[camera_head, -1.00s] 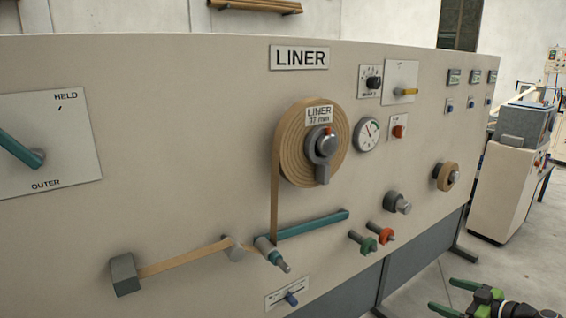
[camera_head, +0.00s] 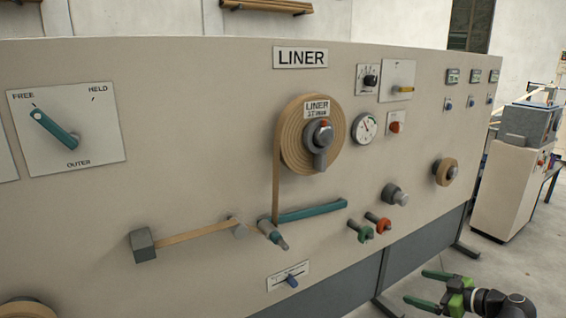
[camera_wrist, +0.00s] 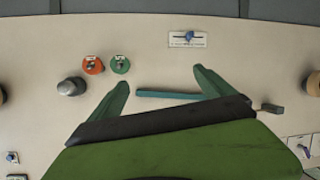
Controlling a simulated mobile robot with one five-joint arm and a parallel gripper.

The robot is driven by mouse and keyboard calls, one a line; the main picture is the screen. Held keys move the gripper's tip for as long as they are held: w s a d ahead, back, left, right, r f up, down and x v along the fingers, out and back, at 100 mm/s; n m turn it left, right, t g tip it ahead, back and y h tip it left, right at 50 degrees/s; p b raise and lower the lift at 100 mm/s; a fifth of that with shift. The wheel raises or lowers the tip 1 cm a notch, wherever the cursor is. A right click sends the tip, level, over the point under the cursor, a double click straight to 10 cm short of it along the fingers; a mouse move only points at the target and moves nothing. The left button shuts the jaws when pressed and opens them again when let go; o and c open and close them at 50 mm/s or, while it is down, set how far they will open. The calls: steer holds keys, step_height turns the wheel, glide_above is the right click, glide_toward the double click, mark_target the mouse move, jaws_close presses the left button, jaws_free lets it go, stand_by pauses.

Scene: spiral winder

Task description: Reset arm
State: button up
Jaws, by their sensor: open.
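My gripper (camera_head: 428,289) is at the lower right of the head view, in front of the panel's lower edge. Its green fingers are spread apart with nothing between them. In the wrist view my gripper (camera_wrist: 160,92) is also open, and a teal bar (camera_wrist: 168,94) on the panel shows between and beyond the fingertips. In the head view that teal bar (camera_head: 312,211) is the dancer-like arm below the LINER roll (camera_head: 298,150). The fingers appear apart from the panel. The wrist view shows the panel upside down.
The beige panel (camera_head: 210,120) carries a teal lever on a FREE/HELD/OUTER plate (camera_head: 110,130), green (camera_head: 362,232) and red (camera_head: 380,223) knobs, a grey knob (camera_head: 396,195), a small roll (camera_head: 445,172) and a slider (camera_head: 289,276). A cabinet (camera_head: 512,185) stands at right. Floor between is clear.

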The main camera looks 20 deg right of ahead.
steer(key=w+a+f+n+g+y, duration=0.1)
steer(key=w+a+n+y, duration=0.1)
steer(key=w+a, duration=0.45)
steer(key=w+a+n+g+y, duration=0.15)
steer(key=w+a, duration=0.25)
steer(key=a, duration=0.5)
steer(key=w+a+f+n+g, duration=0.1)
steer(key=w+a+f+g, duration=0.15)
steer(key=a, duration=0.75)
steer(key=w+a+f+n+g, duration=0.2)
steer(key=a+f+g, duration=0.1)
steer(key=a, duration=0.7)
steer(key=s+a+f+m+g+h, duration=0.2)
steer(key=a+f+h, duration=0.15)
steer(key=a, duration=0.25)
steer(key=s+a+f+m+g+h, duration=0.2)
steer(key=a+f+m+g, duration=0.15)
steer(key=a, duration=0.25)
steer(key=s+d+f+m+h, duration=0.1)
steer(key=d+m+h, duration=0.1)
steer(key=d+m, duration=0.4)
step_height(320, 180, up, 27)
steer(key=m+p, duration=0.1)
steer(key=p, duration=2.6)
steer(key=shift+a+r+t+p, duration=0.15)
steer(key=shift+a+t+p, duration=0.15)
steer(key=shift+a+t, duration=0.1)
